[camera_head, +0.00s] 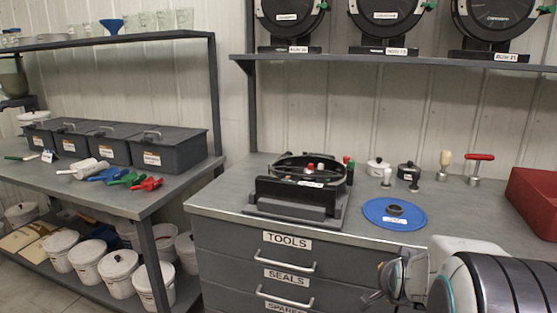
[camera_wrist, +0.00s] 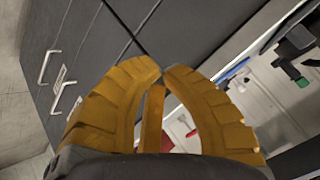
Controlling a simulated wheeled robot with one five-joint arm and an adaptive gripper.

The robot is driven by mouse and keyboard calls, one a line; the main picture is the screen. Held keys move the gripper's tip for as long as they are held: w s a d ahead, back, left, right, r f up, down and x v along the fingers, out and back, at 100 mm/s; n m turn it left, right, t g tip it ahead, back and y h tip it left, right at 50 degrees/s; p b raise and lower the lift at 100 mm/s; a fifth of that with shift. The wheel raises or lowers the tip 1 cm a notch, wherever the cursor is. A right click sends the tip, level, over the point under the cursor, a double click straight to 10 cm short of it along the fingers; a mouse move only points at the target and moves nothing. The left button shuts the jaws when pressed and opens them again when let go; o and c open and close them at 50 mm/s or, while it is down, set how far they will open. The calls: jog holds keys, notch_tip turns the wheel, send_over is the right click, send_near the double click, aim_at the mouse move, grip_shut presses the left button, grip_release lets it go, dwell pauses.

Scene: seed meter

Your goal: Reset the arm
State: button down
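My gripper (camera_wrist: 163,71) fills the lower middle of the wrist view. Its two ribbed yellow-brown fingers lean together and their tips meet. Nothing is held between them; a light surface and a bit of red show through the gap behind the tips. In the head view my arm is at the bottom right, in front of the drawer cabinet (camera_head: 222,252), with its end low beside the drawers. The fingers are not clear in that view. The wrist view shows dark drawer fronts with pale handles (camera_wrist: 48,67) beyond the fingers.
On the cabinet top stand a black seed meter (camera_head: 310,190), a blue disc (camera_head: 381,220), small pots (camera_head: 409,171) and a red bin (camera_head: 535,197). A shelf (camera_head: 400,62) with black discs hangs above. A side bench (camera_head: 60,178) carries grey bins (camera_head: 168,146) and coloured scoops (camera_head: 148,184).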

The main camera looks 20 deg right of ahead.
jog(key=s+a+r+n+g+y+p, duration=0.1)
jog(key=s+a+r+n+y+p, duration=0.15)
jog(key=a+r, duration=0.35)
jog(key=s+a+r+n+y+p, duration=0.1)
jog(key=s+a+r+n+p, duration=0.25)
jog(key=a, duration=0.45)
jog(key=s+a+r+n+g+y+p, duration=0.1)
jog(key=s+a+r+n+p, duration=0.2)
jog(key=s, duration=0.3)
jog(key=s+a+r+n+g+p, duration=0.2)
jog(key=s+a+r+n+p, duration=0.1)
jog(key=s+a+n+p, duration=0.1)
jog(key=shift+s+a+r+n+y+p, duration=0.25)
jog(key=shift+s+a+n+y+p, duration=0.2)
jog(key=shift+s+a, duration=0.6)
